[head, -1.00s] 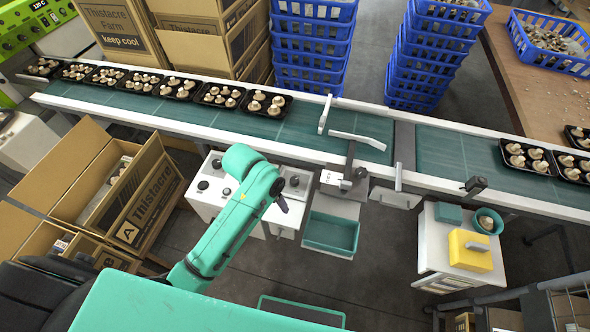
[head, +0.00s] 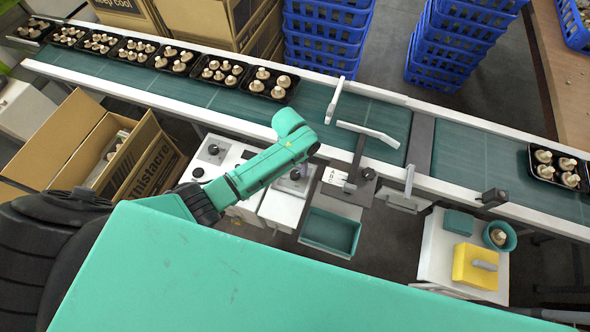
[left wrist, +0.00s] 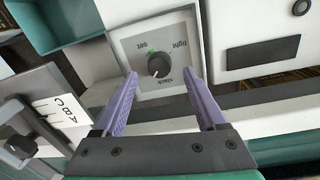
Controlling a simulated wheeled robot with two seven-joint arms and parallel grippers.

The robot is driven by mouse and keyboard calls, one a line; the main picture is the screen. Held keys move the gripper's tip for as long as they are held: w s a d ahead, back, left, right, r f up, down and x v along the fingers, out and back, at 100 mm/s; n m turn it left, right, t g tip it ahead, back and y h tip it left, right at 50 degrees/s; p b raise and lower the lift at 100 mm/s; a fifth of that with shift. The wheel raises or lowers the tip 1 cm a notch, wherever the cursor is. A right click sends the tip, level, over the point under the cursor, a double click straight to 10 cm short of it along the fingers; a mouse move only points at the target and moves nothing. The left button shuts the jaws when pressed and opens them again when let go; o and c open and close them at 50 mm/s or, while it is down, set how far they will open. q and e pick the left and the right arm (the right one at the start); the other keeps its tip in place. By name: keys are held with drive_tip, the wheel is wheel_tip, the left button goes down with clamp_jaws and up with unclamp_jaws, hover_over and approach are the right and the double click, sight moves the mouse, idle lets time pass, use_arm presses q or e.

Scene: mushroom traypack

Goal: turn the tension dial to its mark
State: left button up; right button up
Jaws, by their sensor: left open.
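The tension dial (left wrist: 159,64) is a dark round knob on a pale square plate marked "tight", "set" and "slack", upside down in the left wrist view. A small green mark (left wrist: 151,52) shows at its edge near "set". Which way the knob points is too small to tell. My left gripper (left wrist: 161,73) is open, its two purple fingers on either side of the dial in that view. Nothing is between them, and contact with the knob cannot be told. In the head view my left arm reaches over the dial's box, and its fingers are mostly hidden. My right gripper is out of view.
An A-B-C selector plate (left wrist: 52,110) with a dark knob sits beside the dial. A teal bin (head: 330,232) hangs near it. The conveyor (head: 380,120) carries mushroom trays behind. A white stand with a yellow box (head: 474,268) is at right.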

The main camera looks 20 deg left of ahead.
sight(295, 173)
use_arm(q)
wheel_tip(295, 173, down, 3)
drive_tip(key=shift+w+d+r, duration=0.1)
drive_tip(key=shift+s, duration=0.2)
drive_tip(key=c, duration=0.3)
clamp_jaws()
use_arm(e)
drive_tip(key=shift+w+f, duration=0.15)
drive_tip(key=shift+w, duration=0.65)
